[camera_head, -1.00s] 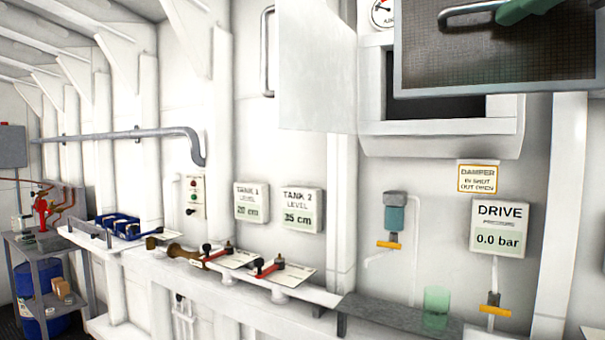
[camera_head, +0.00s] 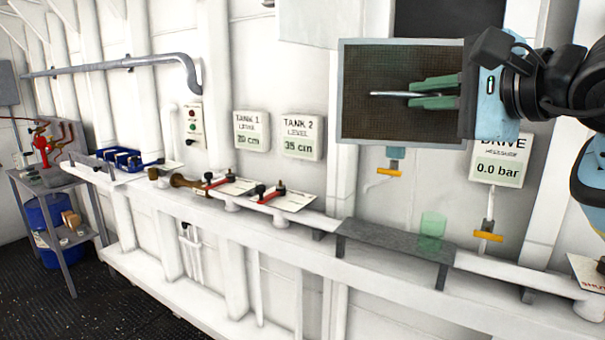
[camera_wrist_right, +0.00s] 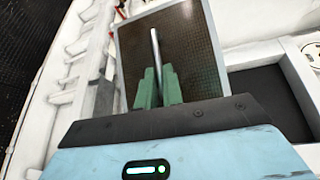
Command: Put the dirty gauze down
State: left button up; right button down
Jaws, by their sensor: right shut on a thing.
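The dirty gauze is a flat, framed panel of brown mesh (camera_head: 385,118) with a grey rim and a metal bar handle. My right gripper (camera_head: 415,96) is shut on its handle with green fingers and holds it up in front of the wall, above the grey shelf. The gauze also shows in the right wrist view (camera_wrist_right: 195,45), beyond the green fingers (camera_wrist_right: 158,85). My left gripper is not in view.
A dark grey shelf (camera_head: 385,255) on the ledge holds a translucent green cylinder (camera_head: 432,232) near its right end. Valves with red handles (camera_head: 265,192) stand left of it. A grey trolley (camera_head: 60,205) stands far left. Most of the shelf's left part is bare.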

jog(key=w+d+f+n+g+y, duration=0.1)
jog(key=w+f, duration=0.1)
jog(key=f, duration=0.9)
jog(key=w+d+f, duration=0.1)
jog(key=w+f, duration=0.1)
jog(key=f, duration=0.9)
jog(key=s+d+f, duration=0.1)
jog(key=s+f, duration=0.2)
jog(key=f, duration=0.3)
jog(key=s+d+f+m+t+h, duration=0.1)
jog(key=s+f, duration=0.2)
jog(key=f, duration=0.4)
jog(key=s+d+f, duration=0.1)
jog(key=s+f, duration=0.2)
jog(key=f, duration=0.4)
jog(key=shift+s+f+m+h, duration=0.2)
jog(key=shift+f+m+h, duration=0.05)
jog(key=shift+m+h, duration=0.05)
jog(key=shift+w, duration=0.1)
